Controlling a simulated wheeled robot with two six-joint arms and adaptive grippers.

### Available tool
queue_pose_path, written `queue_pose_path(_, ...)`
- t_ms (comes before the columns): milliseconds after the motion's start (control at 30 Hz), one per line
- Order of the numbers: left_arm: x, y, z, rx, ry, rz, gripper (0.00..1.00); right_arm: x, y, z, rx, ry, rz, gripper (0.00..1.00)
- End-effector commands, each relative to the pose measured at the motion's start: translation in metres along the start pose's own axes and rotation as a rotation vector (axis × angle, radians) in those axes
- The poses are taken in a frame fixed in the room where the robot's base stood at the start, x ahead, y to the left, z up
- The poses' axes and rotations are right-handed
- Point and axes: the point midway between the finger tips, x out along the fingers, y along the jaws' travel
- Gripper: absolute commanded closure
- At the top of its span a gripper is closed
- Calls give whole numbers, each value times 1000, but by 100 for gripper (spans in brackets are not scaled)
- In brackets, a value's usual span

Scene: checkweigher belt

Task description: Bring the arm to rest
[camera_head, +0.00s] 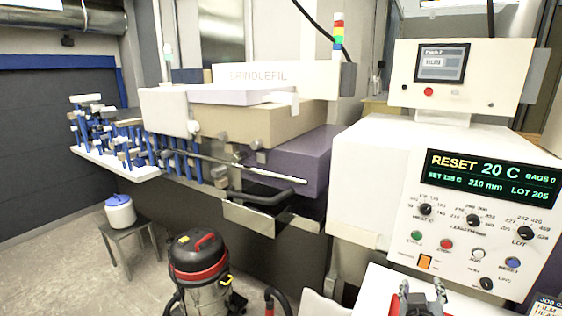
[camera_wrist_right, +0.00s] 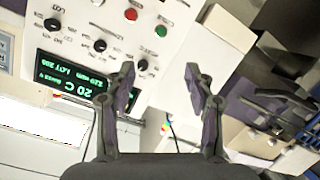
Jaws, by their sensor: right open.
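My right gripper (camera_head: 422,292) shows at the bottom right of the head view, in front of the lower part of the white control cabinet (camera_head: 385,180). In the right wrist view the same gripper (camera_wrist_right: 158,82) has its two fingers spread apart with nothing between them. The cabinet's face with its green-lit display (camera_wrist_right: 70,80) lies beyond the fingers and shows turned over in that view. In the head view the display (camera_head: 492,180) reads RESET 20 C. I cannot see my left gripper in either view.
Knobs and coloured buttons, including a red one (camera_head: 446,244), sit on the cabinet face. Left of it stands the BRINDLEFIL machine (camera_head: 265,125) with a black-handled bar (camera_head: 260,195). A red and black vacuum (camera_head: 198,262) and a stool (camera_head: 133,232) stand on the floor.

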Motion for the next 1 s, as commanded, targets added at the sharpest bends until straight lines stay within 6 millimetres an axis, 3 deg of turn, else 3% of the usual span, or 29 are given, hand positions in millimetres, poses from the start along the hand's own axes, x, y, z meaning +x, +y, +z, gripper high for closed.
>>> queue_pose_path(167,0,5,1,-2,-2,6,100,-15,-19,52,6,-164,-103,46)
queue_pose_path(367,0,1,14,1,-22,1,100,-48,-44,116,1,-383,-252,46)
queue_pose_path(600,0,-2,19,2,-31,-3,100,-114,-71,187,-36,-665,-464,46)
queue_pose_path(767,0,-2,15,2,-25,-3,100,-168,-81,225,-77,-847,-612,46)
queue_pose_path(1000,13,-2,13,2,-18,-3,100,-123,-128,317,-76,-882,-601,46)
